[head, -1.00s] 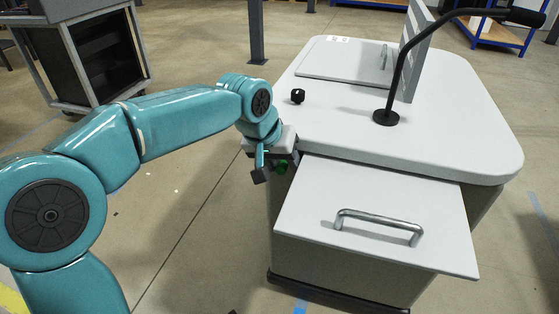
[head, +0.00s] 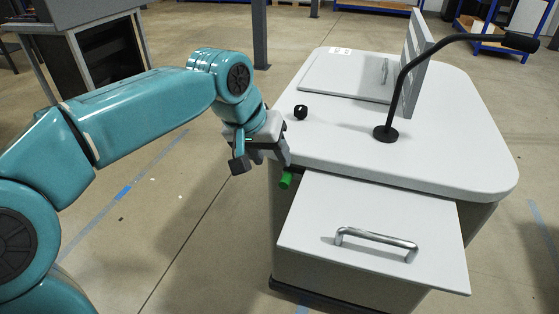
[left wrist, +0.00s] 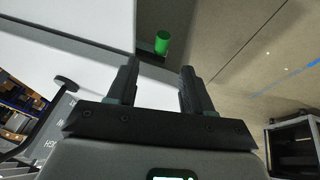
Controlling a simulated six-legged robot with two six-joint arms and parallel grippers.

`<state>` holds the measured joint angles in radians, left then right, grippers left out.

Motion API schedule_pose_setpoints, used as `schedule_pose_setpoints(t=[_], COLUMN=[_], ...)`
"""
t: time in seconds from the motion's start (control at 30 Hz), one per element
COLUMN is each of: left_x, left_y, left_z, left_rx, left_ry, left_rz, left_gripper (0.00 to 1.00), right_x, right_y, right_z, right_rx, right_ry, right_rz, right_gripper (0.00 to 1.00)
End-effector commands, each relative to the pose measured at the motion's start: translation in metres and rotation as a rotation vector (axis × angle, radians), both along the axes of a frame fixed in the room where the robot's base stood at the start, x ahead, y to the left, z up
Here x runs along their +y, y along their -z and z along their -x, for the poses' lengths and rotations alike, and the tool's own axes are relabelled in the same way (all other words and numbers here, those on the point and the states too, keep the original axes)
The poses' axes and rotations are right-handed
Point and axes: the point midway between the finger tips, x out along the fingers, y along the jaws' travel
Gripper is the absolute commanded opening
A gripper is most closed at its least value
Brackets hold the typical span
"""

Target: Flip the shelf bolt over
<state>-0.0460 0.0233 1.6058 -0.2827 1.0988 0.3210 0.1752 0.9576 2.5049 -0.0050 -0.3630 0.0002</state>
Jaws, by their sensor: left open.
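The shelf bolt appears to be the green cylinder (head: 286,179) at the left side of the white cabinet, just below its top's edge and beside the pulled-out shelf panel (head: 370,215). In the left wrist view the green cylinder (left wrist: 162,43) stands on a dark strip, beyond the fingertips and roughly in line with the gap between them. My left gripper (head: 266,154) is beside the cabinet's left corner, just above and left of the cylinder. In the wrist view its two dark fingers (left wrist: 158,72) are apart with nothing between them. My right gripper is not in view.
The white cabinet top (head: 440,150) carries a black knob (head: 300,112), a black curved lamp-like arm (head: 400,75) and an upright grey panel (head: 412,65). The shelf panel has a metal handle (head: 375,238). A dark rack (head: 110,50) stands back left. The floor left of the cabinet is clear.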

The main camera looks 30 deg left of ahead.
Motion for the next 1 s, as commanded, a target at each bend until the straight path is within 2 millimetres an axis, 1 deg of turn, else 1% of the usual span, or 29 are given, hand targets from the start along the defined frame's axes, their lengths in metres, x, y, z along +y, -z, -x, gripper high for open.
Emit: schedule_pose_setpoints(t=[0.03,0.1,0.2,0.3,0.43,1.0], left_x=[0.001,0.002,0.004,0.005,0.005,0.005], left_y=[-0.017,-0.03,-0.045,-0.054,-0.058,-0.057], left_z=[0.005,0.012,0.019,0.024,0.027,0.027], left_rx=[-0.003,-0.002,-0.001,-0.001,0.001,0.001], left_ry=[0.0,0.0,0.001,0.001,0.001,0.001], left_rz=[0.0,0.0,0.0,0.0,0.001,0.001], left_gripper=[0.51,0.51,0.51,0.51,0.51,0.51], right_x=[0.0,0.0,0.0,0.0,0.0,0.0], right_y=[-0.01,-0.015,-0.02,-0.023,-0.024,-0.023], right_z=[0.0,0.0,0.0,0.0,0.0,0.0], right_rx=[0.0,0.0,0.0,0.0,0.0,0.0], right_ry=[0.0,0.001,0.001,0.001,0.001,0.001], right_rz=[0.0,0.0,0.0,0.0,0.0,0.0], right_gripper=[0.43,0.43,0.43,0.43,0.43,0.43])
